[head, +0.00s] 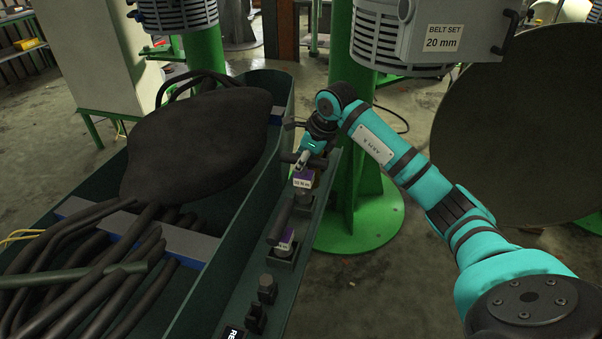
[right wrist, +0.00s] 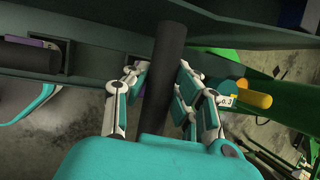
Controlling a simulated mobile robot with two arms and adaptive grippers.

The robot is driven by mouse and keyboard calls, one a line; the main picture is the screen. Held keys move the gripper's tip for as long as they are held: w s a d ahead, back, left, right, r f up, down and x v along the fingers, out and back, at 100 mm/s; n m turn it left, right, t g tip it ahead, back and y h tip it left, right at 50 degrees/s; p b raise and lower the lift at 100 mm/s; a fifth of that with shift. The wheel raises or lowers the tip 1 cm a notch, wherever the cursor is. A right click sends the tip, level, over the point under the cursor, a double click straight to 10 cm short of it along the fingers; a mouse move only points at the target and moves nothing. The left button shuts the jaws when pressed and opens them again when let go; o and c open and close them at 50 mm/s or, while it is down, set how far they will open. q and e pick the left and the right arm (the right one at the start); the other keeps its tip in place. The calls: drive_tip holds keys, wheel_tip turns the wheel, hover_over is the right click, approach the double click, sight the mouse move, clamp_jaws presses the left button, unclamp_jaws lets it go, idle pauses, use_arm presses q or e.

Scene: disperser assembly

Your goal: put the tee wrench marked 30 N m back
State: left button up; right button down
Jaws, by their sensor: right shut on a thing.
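My right gripper (head: 308,157) is at the far part of the shelf along the trough's right side. In the right wrist view it (right wrist: 162,80) is shut on the dark bar of a tee wrench (right wrist: 170,42). In the head view this wrench (head: 304,179) has a purple and white tag, too small to read surely, and stands over a block on the shelf. Its lower end is partly hidden. A second tee wrench (head: 279,224) with a purple tag stands nearer in a square holder; its number is unclear. My left gripper is not in view.
The green trough (head: 188,300) holds a large dark bag (head: 195,140) and several dark rods. Dark holder blocks (head: 267,288) sit on the shelf's near part. A green pillar (head: 350,190) stands close right of the shelf. An orange-yellow cylinder (right wrist: 252,98) is right of my fingers.

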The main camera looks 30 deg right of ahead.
sight(302, 173)
drive_tip(key=shift+w+f, duration=0.15)
drive_tip(key=shift+f, duration=0.1)
wheel_tip(302, 173, down, 3)
drive_tip(key=shift+f, duration=0.15)
drive_tip(key=c, duration=1.5)
unclamp_jaws()
drive_tip(key=shift+f, duration=0.15)
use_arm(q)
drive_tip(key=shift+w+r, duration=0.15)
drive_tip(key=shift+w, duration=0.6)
use_arm(e)
drive_tip(key=o, duration=0.4)
drive_tip(key=shift+r, duration=0.3)
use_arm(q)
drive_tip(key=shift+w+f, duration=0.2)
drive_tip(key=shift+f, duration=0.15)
use_arm(e)
drive_tip(key=v, duration=1.1)
drive_tip(key=shift+s+r, duration=0.25)
drive_tip(key=shift+r, duration=0.05)
